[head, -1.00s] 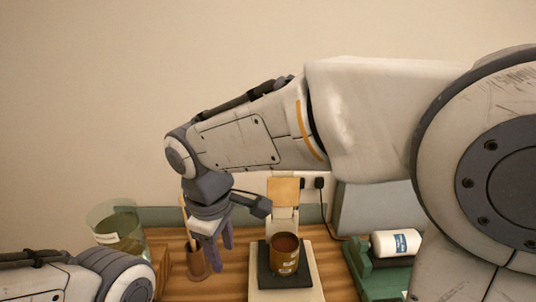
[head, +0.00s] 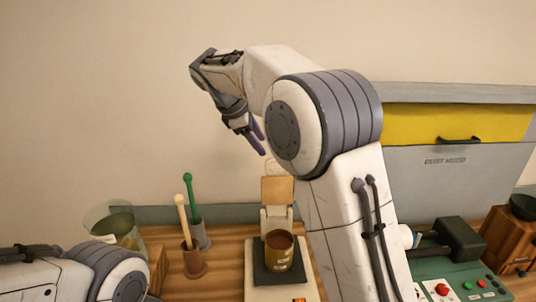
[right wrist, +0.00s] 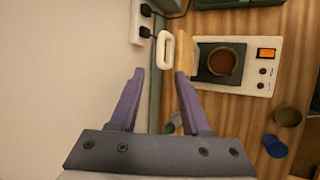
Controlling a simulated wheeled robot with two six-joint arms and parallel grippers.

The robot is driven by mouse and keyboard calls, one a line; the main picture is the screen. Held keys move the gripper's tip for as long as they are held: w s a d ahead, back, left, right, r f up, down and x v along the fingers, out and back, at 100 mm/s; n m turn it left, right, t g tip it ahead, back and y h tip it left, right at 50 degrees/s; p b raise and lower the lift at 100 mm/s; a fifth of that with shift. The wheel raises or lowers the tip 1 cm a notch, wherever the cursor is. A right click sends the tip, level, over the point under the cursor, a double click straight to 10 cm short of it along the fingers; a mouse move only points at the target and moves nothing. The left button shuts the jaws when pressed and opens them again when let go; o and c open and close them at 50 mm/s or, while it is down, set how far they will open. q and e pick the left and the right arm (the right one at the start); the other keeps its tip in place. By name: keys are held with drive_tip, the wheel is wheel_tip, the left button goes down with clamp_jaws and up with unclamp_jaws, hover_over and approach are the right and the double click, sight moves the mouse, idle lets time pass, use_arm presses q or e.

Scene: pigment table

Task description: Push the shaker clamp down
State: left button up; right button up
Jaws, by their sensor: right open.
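The shaker is a white machine (head: 255,287) on the wooden table in the head view, with a dark platform (head: 265,277). A brown can (head: 279,252) with a reddish-brown top stands upright on it. The clamp (head: 277,190) stands raised behind the can, with a tan pad and pale arm. In the right wrist view, the clamp's white handle (right wrist: 165,48) sits beside the tan pad (right wrist: 185,52), beyond the fingertips. My right gripper (head: 257,143) is open and empty, high above the clamp; its purple fingers (right wrist: 159,74) are apart. My left gripper is out of frame.
Left of the shaker are two holders (head: 194,262) with green and tan tools and a glass jar (head: 113,226). A green machine (head: 462,284) with buttons stands right, below a grey dust hood (head: 445,175). A blue cap (right wrist: 275,146) lies nearby.

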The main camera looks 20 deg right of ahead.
drive_tip(key=p, duration=0.1)
hover_over(268, 175)
wheel_tip(268, 175, down, 6)
drive_tip(key=shift+s+r, duration=0.1)
drive_tip(key=shift+r, duration=0.05)
clamp_jaws()
idle(1.3)
